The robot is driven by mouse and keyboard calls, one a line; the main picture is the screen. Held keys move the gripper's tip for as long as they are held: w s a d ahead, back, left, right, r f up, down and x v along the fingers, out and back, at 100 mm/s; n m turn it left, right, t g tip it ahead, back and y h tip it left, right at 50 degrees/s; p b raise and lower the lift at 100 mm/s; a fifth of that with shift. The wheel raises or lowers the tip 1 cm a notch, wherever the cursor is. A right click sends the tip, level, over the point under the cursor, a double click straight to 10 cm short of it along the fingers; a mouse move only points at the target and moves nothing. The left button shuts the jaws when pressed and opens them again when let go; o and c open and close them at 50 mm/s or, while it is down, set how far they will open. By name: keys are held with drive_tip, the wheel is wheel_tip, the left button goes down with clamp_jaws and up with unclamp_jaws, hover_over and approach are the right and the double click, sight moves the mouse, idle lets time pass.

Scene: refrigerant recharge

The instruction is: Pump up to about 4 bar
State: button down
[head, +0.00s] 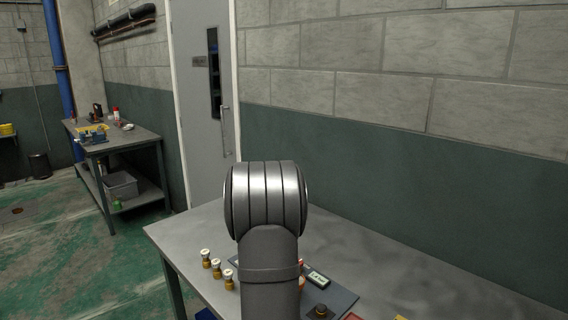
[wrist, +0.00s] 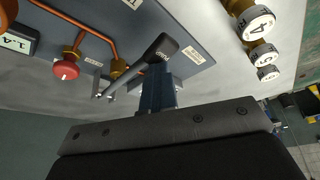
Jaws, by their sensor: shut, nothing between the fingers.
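In the wrist view a lever with a metal bar and a black grip (wrist: 158,52) stands out from a blue-grey panel (wrist: 205,25). Small lettering on the grip is too small to read. My gripper (wrist: 157,82) is shut and empty, its fingers right beside the lever and just below the grip; I cannot tell whether they touch it. A display (wrist: 17,41) at the left edge reads about 1.4. A red knob (wrist: 66,70) sits on a brass valve with copper pipe. In the head view my arm hides the lever and gripper; a small display (head: 318,279) shows beside it.
Several brass canisters with white caps stand beside the panel, in the wrist view (wrist: 258,22) and head view (head: 217,268). A wall stands behind; a second bench (head: 115,138) is far left.

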drive_tip(key=shift+r, duration=2.55)
drive_tip(key=shift+f, duration=0.1)
idle(1.3)
idle(0.7)
drive_tip(key=shift+f, duration=2)
drive_tip(key=shift+r, duration=2.1)
drive_tip(key=shift+r, duration=2.5)
